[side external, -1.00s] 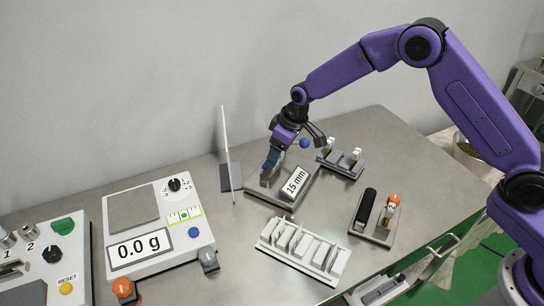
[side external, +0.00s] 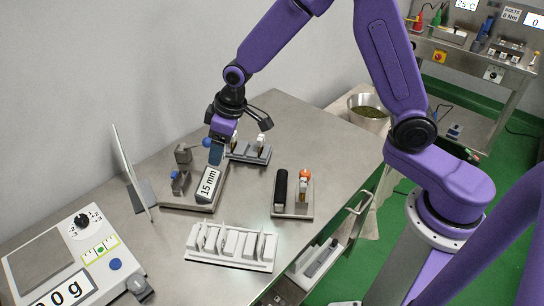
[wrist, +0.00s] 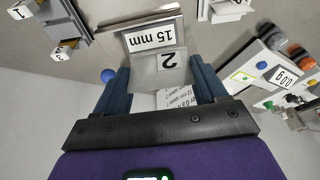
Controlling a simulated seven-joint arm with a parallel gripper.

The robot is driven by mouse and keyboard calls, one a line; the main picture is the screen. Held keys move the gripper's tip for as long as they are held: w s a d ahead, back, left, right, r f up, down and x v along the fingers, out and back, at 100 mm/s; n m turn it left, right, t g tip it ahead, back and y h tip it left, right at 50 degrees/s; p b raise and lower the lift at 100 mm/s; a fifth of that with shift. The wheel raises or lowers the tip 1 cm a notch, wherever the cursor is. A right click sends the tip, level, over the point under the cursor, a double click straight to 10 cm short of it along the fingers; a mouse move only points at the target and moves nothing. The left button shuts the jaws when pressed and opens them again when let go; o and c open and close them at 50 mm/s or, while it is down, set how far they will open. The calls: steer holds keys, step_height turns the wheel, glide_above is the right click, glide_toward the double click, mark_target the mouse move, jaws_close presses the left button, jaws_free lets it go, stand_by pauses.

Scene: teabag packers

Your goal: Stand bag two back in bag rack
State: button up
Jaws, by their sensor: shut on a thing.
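My gripper (side external: 215,156) is shut, just above the 15 mm block. In the wrist view, a pale grey piece marked 2, bag two (wrist: 168,72), lies between my gripper's fingers (wrist: 163,85). In the side view my fingers hide it. The bag rack (side external: 240,156) is grey and stands behind and right of my gripper. It holds two brown bags with white tops; in the wrist view their tags read 1 (wrist: 20,12) and 3 (wrist: 62,52). The middle of the rack (wrist: 62,22) looks free between them.
The 15 mm block (side external: 206,188) sits on a metal base plate beside small grey posts (side external: 183,154) and a blue knob (side external: 175,174). A white block holder (side external: 230,262) and a tray (side external: 293,213) with black and orange-topped items stand in front. The scale (side external: 75,260) is at left.

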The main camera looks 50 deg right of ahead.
steer(key=s+d+r+m+h, duration=0.1)
steer(key=s+d+m, duration=0.2)
steer(key=d, duration=0.6)
steer(key=s+d+r+m+h, duration=0.1)
steer(key=s+d+r+m, duration=0.2)
steer(key=d, duration=0.5)
steer(key=n+y, duration=0.2)
steer(key=n, duration=0.4)
glide_above(236, 243)
steer(key=d, duration=0.1)
step_height(236, 243, down, 11)
steer(key=shift+s+f, duration=0.2)
steer(key=shift+f, duration=1.85)
steer(key=shift+s+f, duration=0.2)
steer(key=shift+f, duration=1.85)
steer(key=o, duration=1)
steer(key=shift+f, duration=0.15)
